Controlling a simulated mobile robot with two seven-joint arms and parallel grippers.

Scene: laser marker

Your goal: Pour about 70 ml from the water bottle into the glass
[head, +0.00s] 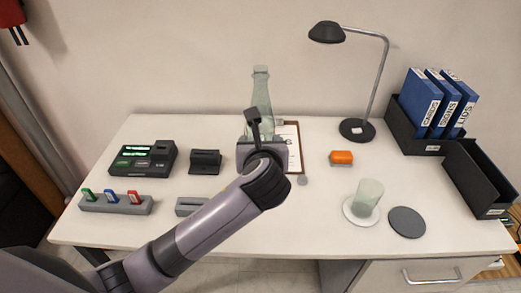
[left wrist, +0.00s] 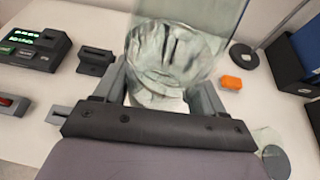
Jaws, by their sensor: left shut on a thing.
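The clear greenish water bottle (head: 261,88) stands upright near the back middle of the desk in the head view; its lower part is hidden behind my gripper. My left gripper (head: 262,138) is shut on the bottle. In the left wrist view the bottle (left wrist: 190,40) sits between the two fingers of the gripper (left wrist: 160,92). I cannot tell whether its base touches the desk. The glass (head: 369,194) stands on a pale round coaster (head: 352,218) at the front right, well apart from the gripper. My right gripper is not in view.
A clipboard (head: 293,155) lies behind my gripper. An orange block (head: 341,157) and a desk lamp (head: 357,129) stand to the right. A dark round pad (head: 407,222) lies beside the glass. Black bins (head: 483,182) line the right edge; dark devices (head: 143,158) are at left.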

